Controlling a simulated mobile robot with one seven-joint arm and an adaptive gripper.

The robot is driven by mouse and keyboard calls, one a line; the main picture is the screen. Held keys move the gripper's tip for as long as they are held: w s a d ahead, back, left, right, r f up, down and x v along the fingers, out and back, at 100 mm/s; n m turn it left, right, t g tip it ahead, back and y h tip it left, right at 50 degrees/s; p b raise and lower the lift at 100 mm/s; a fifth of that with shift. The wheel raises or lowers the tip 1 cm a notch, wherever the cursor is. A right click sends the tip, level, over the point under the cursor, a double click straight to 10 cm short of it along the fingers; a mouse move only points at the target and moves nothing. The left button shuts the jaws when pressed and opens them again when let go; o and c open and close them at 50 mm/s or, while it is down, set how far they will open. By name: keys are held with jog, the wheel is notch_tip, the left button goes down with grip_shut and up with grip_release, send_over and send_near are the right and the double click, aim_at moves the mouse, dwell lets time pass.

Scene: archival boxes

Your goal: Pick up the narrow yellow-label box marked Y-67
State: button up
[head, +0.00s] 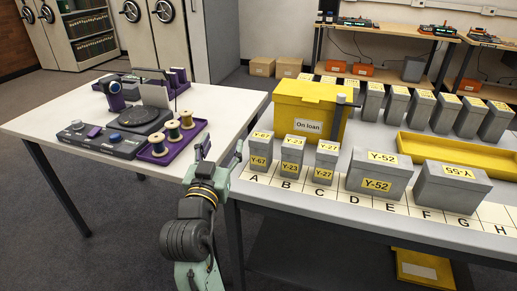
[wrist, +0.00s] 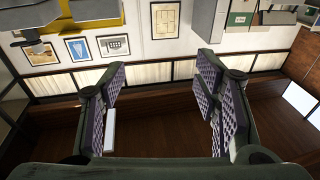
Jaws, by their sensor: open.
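The narrow grey box marked Y-67 (head: 259,153) stands upright at position A on the grey table. It has yellow labels on its top and front. My gripper (head: 219,152) is open and empty, just left of that box and apart from it, near the gap between the two tables. The Y-67 box cannot be made out in the wrist view.
Similar narrow boxes Y-23 (head: 291,157) and Y-27 (head: 325,162) stand to the right. Wider boxes, including Y-52 (head: 376,177), follow. A yellow "On loan" bin (head: 308,112) is close behind. The white table (head: 60,110) on the left holds a purple tray of spools (head: 171,148).

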jog(key=d+f+m+g+h, duration=0.2)
jog(key=d+f+h, duration=0.1)
jog(key=d, duration=0.3)
jog(key=p, duration=0.2)
send_near(265, 131)
jog(key=shift+w+d+f, duration=0.1)
jog(key=shift+w+f, duration=0.2)
jog(key=shift+w, duration=0.6)
jog(key=shift+p+x, duration=0.95)
jog(key=shift+x, duration=2)
jog(key=shift+d, duration=0.1)
jog(key=shift+c, duration=0.4)
jog(key=c, duration=0.9)
jog(key=shift+s, duration=0.1)
jog(key=shift+c, duration=0.7)
jog(key=shift+r, duration=0.15)
